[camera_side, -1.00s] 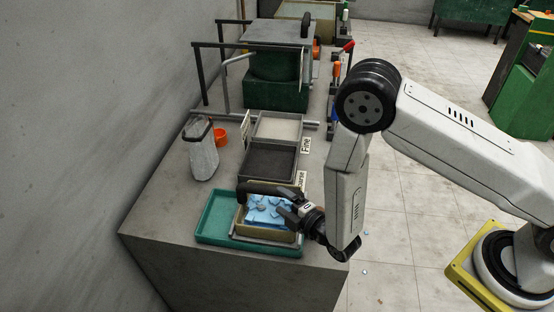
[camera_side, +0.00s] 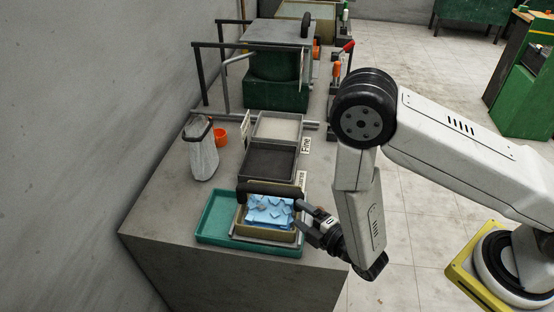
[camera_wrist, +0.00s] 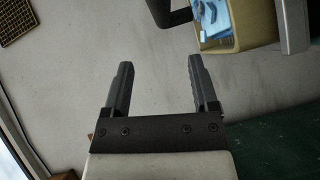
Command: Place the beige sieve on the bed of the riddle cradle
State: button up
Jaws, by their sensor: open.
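The beige sieve (camera_side: 266,235) stands at the near end of the bench, holding pale blue shards (camera_side: 270,209). A black handle (camera_side: 262,188) spans its far side. It sits on a flat grey piece (camera_side: 243,237) over a teal tray (camera_side: 214,223). My gripper (camera_side: 299,219) is open and empty, just right of the sieve and apart from it. In the wrist view the open fingers (camera_wrist: 158,62) have nothing between them; the sieve (camera_wrist: 255,22) shows at upper right with part of its handle (camera_wrist: 178,14). I cannot tell for certain which piece is the riddle cradle.
Behind the sieve are a dark tray (camera_side: 268,161) and a pale tray (camera_side: 278,127) with labels. A pale bag (camera_side: 203,158) and orange cup (camera_side: 221,137) stand left. Farther back, a railed metal frame (camera_side: 218,44) stands by a green bin (camera_side: 275,94). The wall borders the bench's left.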

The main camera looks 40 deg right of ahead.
jog(key=w+d+r+m+g+h, duration=0.25)
jog(key=d+r+m+g, duration=0.4)
jog(key=m, duration=0.35)
jog(key=s+d+r+m+g, duration=0.6)
jog(key=s+d+m+g, duration=0.1)
jog(key=s, duration=0.3)
jog(key=shift+d+r+m, duration=0.35)
jog(key=shift+d+m, duration=0.05)
jog(key=shift+d, duration=0.35)
